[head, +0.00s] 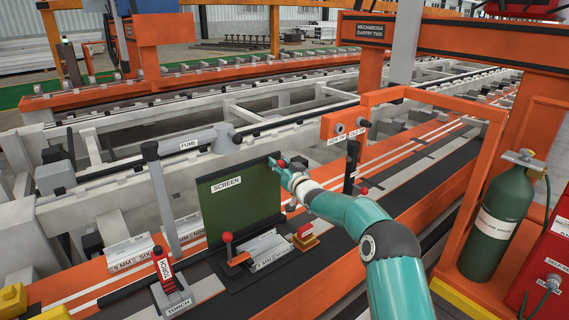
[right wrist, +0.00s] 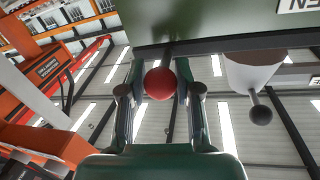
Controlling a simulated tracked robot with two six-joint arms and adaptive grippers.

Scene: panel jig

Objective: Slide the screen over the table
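The screen (head: 240,205) is a dark green upright panel with a white SCREEN label, standing at the far side of the orange table (head: 400,205). Its green face also fills the top of the right wrist view (right wrist: 215,18). A red ball knob is at its upper right edge. My right gripper (head: 284,169) is at this knob, its arm coming from the lower right. In the right wrist view the red knob (right wrist: 160,83) sits between the fingers, which look closed around it; contact is partly hidden. My left gripper is not in view.
A grey post with the FUME arm (head: 190,143) stands left of the screen. A green gas cylinder (head: 497,225) stands at the right.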

